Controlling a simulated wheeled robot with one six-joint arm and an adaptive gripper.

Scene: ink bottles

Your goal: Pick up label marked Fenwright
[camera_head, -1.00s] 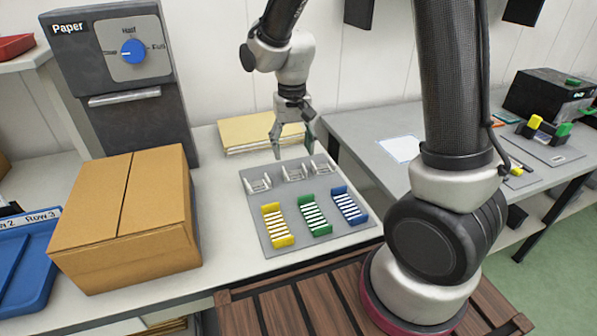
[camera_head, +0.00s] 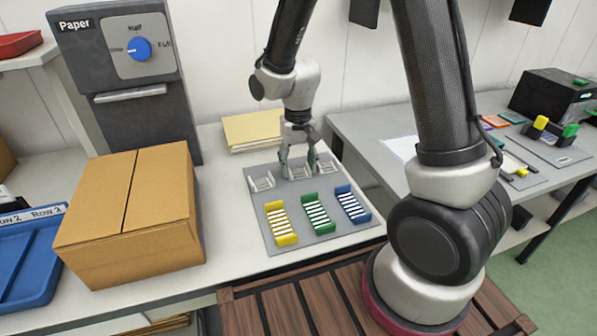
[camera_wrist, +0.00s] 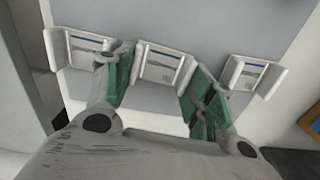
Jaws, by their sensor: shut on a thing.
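Three white holders, each with a white card bearing a blue line, stand in a row at the back of a grey board (camera_head: 282,240). They are the left holder (camera_wrist: 88,48), the middle holder (camera_wrist: 163,66) and the right holder (camera_wrist: 254,75). The writing on the cards is too small to read, so I cannot tell which is marked Fenwright. My gripper (camera_head: 298,166) is down at the row, its green-padded fingers on either side of the middle holder. It is shut on the middle holder, which looks level with the others.
Yellow (camera_head: 281,223), green (camera_head: 317,212) and blue (camera_head: 352,204) slotted racks sit at the board's front. A cardboard box (camera_head: 130,215) stands left, with a blue tray (camera_head: 30,255) beyond it. Folders (camera_head: 252,131) lie behind the board. A paper machine (camera_head: 125,80) stands at the back left.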

